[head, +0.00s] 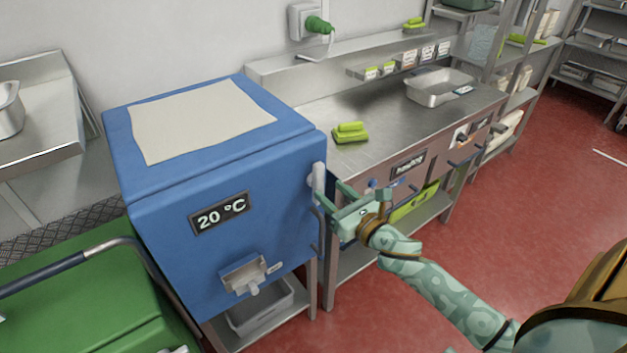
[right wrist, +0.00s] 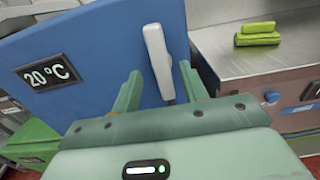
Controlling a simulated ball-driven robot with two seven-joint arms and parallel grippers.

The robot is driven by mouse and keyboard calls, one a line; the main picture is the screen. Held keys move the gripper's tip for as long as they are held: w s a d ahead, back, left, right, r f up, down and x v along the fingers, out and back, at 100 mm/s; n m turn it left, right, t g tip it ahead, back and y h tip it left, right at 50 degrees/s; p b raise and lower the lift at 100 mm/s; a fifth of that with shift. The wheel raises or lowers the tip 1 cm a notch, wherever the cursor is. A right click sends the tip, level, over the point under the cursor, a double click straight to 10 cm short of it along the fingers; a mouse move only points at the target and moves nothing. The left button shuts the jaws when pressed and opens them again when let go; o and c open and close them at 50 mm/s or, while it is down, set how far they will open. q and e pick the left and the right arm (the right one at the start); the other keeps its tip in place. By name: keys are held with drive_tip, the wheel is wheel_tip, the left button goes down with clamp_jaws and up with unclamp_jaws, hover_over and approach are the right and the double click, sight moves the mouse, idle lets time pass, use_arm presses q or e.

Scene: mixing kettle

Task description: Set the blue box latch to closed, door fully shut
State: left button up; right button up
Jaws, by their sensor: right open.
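The blue box (head: 165,255) stands at the left, with a 20 °C display on its front. Its front door looks about flush with the body, but I cannot tell if it is fully shut. The pale grey latch (head: 318,183) is at the door's right edge. It also shows in the right wrist view (right wrist: 157,58), long and slightly tilted from upright. My right gripper (head: 330,192) is open at the latch. In the right wrist view its fingers (right wrist: 160,88) are on either side of the latch's lower part; contact is unclear. My left gripper is out of view.
A steel counter (head: 385,125) stands right of the box, with green cloths (head: 350,133) and a metal pan (head: 440,86) on it. A green cart (head: 80,290) with a handle is at the front left. The red floor (head: 520,200) at the right is clear.

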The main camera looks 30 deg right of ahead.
sight(321, 183)
drive_tip(key=shift+w+a, duration=0.1)
drive_tip(key=shift+w, duration=1.4)
drive_tip(key=shift+w, duration=0.1)
drive_tip(key=shift+w, duration=0.4)
clamp_jaws()
drive_tip(key=m+p, duration=0.2)
drive_tip(key=m, duration=0.3)
drive_tip(key=m+p, duration=0.2)
drive_tip(key=m, duration=0.4)
drive_tip(key=d+m+p, duration=0.1)
drive_tip(key=m+p, duration=0.1)
drive_tip(key=m, duration=0.3)
drive_tip(key=shift+d+f+m, duration=0.1)
drive_tip(key=shift+f+m, duration=0.1)
drive_tip(key=shift+m, duration=0.2)
drive_tip(key=shift+c, duration=1.5)
unclamp_jaws()
drive_tip(key=shift+f+m, duration=0.35)
drive_tip(key=shift+m, duration=0.15)
drive_tip(key=o, duration=0.4)
drive_tip(key=shift+f, duration=0.1)
